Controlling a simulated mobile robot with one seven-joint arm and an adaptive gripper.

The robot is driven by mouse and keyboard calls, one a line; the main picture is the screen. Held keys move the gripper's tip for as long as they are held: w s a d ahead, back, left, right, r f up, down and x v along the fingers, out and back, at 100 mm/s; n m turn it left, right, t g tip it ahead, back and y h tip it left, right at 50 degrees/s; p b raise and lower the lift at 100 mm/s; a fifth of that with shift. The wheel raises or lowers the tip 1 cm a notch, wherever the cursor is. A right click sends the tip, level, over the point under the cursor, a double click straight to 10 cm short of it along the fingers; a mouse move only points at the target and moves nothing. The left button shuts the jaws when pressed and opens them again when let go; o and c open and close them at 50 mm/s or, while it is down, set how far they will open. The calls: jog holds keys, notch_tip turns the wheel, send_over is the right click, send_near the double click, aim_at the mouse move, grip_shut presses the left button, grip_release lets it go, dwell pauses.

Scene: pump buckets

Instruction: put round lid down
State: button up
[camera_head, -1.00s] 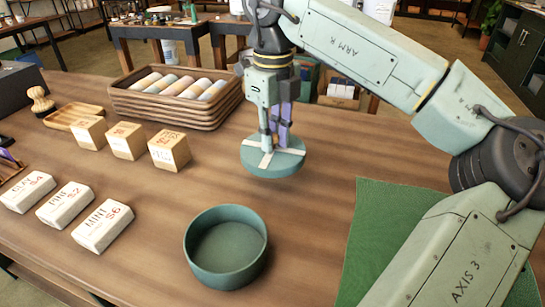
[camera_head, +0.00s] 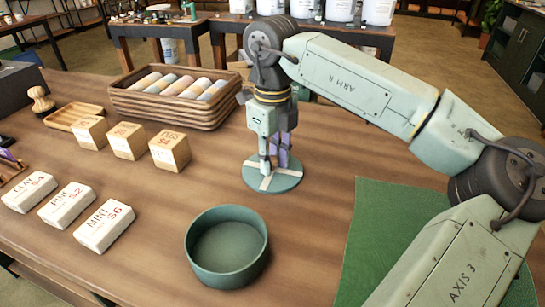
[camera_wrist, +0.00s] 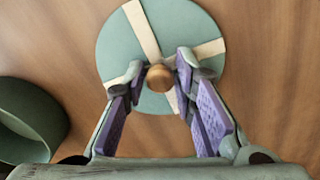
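The round lid (camera_head: 283,184) is a flat teal disc with a cream cross band and a small wooden knob. It lies level at the table surface, behind and right of the open green round tub (camera_head: 227,272); any tiny gap beneath it cannot be told. My gripper (camera_head: 274,166) points down over the lid, its fingers at the knob. In the wrist view the two purple-padded fingers (camera_wrist: 160,75) stand on either side of the knob (camera_wrist: 158,78), shut on it. The lid (camera_wrist: 180,28) also shows there, with the tub (camera_wrist: 22,122) at the left edge.
Stacked wooden trays (camera_head: 180,105) with coloured rolls stand behind and left of the lid. Wooden blocks (camera_head: 128,142) and white packets (camera_head: 104,228) are at the left. A green mat (camera_head: 385,215) lies to the right. The wood between lid and mat is clear.

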aim_at(273, 158)
jog(key=shift+o, duration=1.1)
jog(key=shift+r, duration=0.25)
notch_tip(273, 158, up, 12)
jog(key=shift+b, duration=0.45)
jog(key=shift+f, duration=0.1)
